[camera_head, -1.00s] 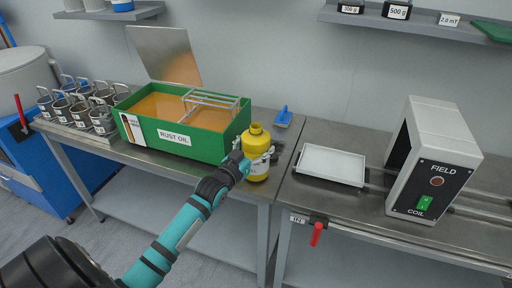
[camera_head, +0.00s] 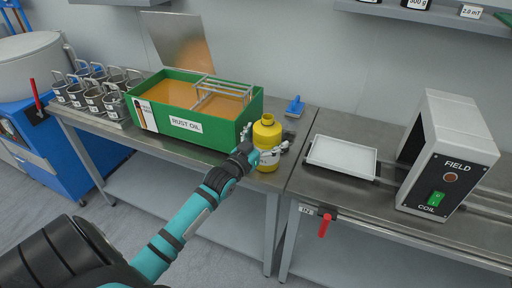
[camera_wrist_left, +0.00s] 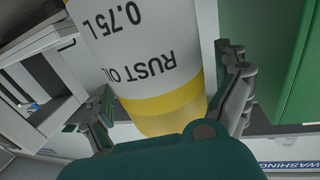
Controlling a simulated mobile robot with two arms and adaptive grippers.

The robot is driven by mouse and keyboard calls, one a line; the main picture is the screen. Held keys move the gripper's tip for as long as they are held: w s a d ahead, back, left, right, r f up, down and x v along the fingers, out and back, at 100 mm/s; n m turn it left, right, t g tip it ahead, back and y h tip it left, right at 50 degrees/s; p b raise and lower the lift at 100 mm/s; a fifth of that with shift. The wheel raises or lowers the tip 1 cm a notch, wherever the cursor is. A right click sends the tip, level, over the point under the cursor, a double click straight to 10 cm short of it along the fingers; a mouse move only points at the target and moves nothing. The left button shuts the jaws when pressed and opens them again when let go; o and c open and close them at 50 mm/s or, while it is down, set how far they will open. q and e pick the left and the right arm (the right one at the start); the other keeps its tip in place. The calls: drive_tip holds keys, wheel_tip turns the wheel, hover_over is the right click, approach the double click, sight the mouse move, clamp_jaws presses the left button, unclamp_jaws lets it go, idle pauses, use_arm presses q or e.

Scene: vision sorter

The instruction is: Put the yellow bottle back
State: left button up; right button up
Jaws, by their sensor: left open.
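The yellow bottle (camera_head: 267,132) stands upright at the front edge of the left metal table, just right of the green rust oil tank. Its neck is open, and its white label reads "RUST OIL 0.75L" in the left wrist view (camera_wrist_left: 140,50), where it appears upside down. My left gripper (camera_head: 268,156) is at the bottle's lower half with a finger on either side of it. In the left wrist view the open fingers (camera_wrist_left: 170,105) flank the bottle, and contact is not clear. My right gripper is not in view.
The green tank (camera_head: 190,128) of orange oil, with a wire rack in it, stands close left of the bottle. A blue brush-like tool (camera_head: 295,106) lies behind. A white tray (camera_head: 342,156) and the field coil (camera_head: 444,150) are to the right. Labelled cups (camera_head: 95,97) stand far left.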

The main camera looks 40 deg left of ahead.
use_arm(q)
drive_tip(key=s, duration=1.1)
drive_tip(key=shift+s+d, duration=0.15)
drive_tip(key=shift+d, duration=0.05)
drive_tip(key=s+d+f+g, duration=0.1)
drive_tip(key=s+f+g, duration=0.2)
drive_tip(key=f, duration=0.9)
drive_tip(key=s+d+f+g, duration=0.1)
drive_tip(key=s+f+g, duration=0.25)
drive_tip(key=f, duration=0.85)
drive_tip(key=s+d+f+g, duration=0.1)
drive_tip(key=s+f+g, duration=0.15)
drive_tip(key=f, duration=1.05)
drive_tip(key=s+d+f+m+g, duration=0.1)
drive_tip(key=s+d+f+g, duration=0.1)
drive_tip(key=s+f, duration=0.5)
drive_tip(key=s+d+f+m+g, duration=0.1)
drive_tip(key=s+d+f+g, duration=0.2)
drive_tip(key=s, duration=1.1)
drive_tip(key=s+d+f+m+g, duration=0.1)
drive_tip(key=s+d+f+g, duration=0.2)
drive_tip(key=s+f, duration=0.7)
drive_tip(key=s+d, duration=0.1)
drive_tip(key=d, duration=0.1)
drive_tip(key=shift+d+f+h, duration=0.3)
